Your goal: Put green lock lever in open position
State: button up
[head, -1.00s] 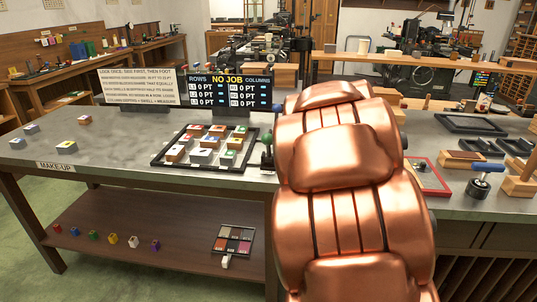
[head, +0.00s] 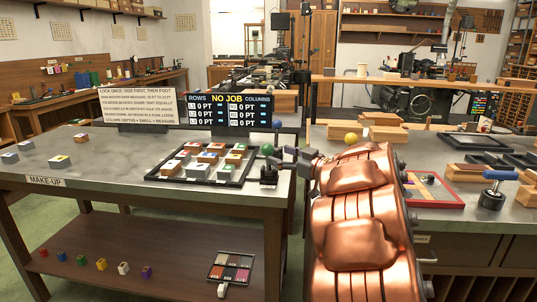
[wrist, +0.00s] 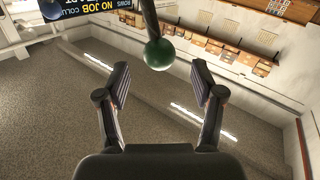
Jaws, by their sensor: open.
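The green lock lever, a dark stem with a green ball knob (head: 267,149), stands at the right end of the frame tray on the bench. In the wrist view the green knob (wrist: 158,53) hangs at the end of its dark stem, centred between my fingertips or slightly beyond them. My gripper (head: 287,160) is just right of the lever in the head view. In the wrist view my gripper (wrist: 158,72) is open, with clear gaps on both sides of the knob. I see no contact. The copper arm hides part of the bench right of the gripper.
A black-framed tray (head: 163,172) of coloured type blocks lies left of the lever. Behind it stand the NO JOB display (head: 228,112) and an instruction sign (head: 137,108). A blue knob (head: 276,124) and a yellow knob (head: 351,138) are nearby. The bench's left part is mostly clear.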

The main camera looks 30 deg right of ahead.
aim_at(268, 151)
jog(key=shift+x, duration=2.95)
jog(key=shift+f, duration=0.1)
grip_shut()
